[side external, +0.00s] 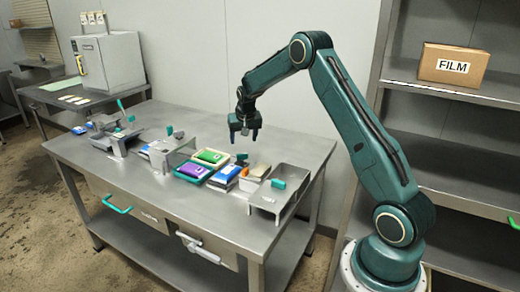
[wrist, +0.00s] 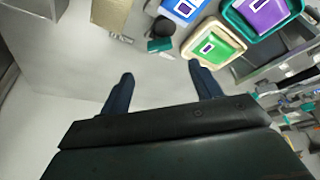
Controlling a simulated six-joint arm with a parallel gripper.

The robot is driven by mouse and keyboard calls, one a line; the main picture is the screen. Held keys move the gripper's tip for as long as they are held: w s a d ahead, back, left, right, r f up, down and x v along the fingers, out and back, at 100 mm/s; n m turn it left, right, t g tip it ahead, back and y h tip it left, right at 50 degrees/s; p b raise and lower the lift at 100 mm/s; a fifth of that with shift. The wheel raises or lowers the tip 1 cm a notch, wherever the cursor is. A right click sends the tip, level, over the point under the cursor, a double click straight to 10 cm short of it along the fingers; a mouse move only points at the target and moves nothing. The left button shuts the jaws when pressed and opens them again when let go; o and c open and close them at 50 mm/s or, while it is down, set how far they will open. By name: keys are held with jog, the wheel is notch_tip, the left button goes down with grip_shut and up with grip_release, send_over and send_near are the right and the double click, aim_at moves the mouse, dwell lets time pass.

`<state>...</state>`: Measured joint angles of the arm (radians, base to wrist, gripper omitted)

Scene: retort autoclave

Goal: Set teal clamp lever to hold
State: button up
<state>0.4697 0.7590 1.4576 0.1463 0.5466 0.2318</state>
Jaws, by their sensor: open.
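Several teal-tipped parts stand on the steel table, and I cannot tell for sure which is the clamp lever. A teal-tipped lever (side external: 120,104) tilts up from the grey device (side external: 118,140) at the table's left. Another teal grip (side external: 278,184) is on the steel fixture at the right end. My gripper (side external: 245,137) is open and empty, pointing down above the back of the table, apart from both. In the wrist view its fingers (wrist: 160,75) are spread over bare table, with a dark teal knob (wrist: 160,38) just beyond them. No hold marking is readable.
Trays with green (side external: 210,156) and purple (side external: 194,168) packs sit mid-table, with a blue pack (side external: 226,174) beside them. A steel bracket (side external: 172,150) stands left of them. The table's back strip is clear. A shelf with a FILM box (side external: 454,65) is at right.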

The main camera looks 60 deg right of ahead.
jog(key=shift+v, duration=2.4)
jog(key=s+a+r+n+t+y, duration=0.1)
jog(key=s+a+r+n, duration=0.1)
jog(key=s+a+r, duration=0.55)
jog(key=s+a+r+n, duration=0.2)
jog(key=s+a+r, duration=0.3)
jog(key=a+r, duration=0.4)
jog(key=s+a+n, duration=0.1)
jog(key=s+a, duration=0.3)
jog(key=s, duration=0.3)
jog(key=s+a+f+n+t+y, duration=0.1)
jog(key=s+a+n, duration=0.1)
jog(key=s+a, duration=0.2)
jog(key=s+a+f+n+y, duration=0.1)
jog(key=s+a, duration=0.4)
jog(key=s, duration=0.5)
jog(key=shift+s+n, duration=0.3)
jog(key=shift+n, duration=0.3)
jog(key=shift+c, duration=0.4)
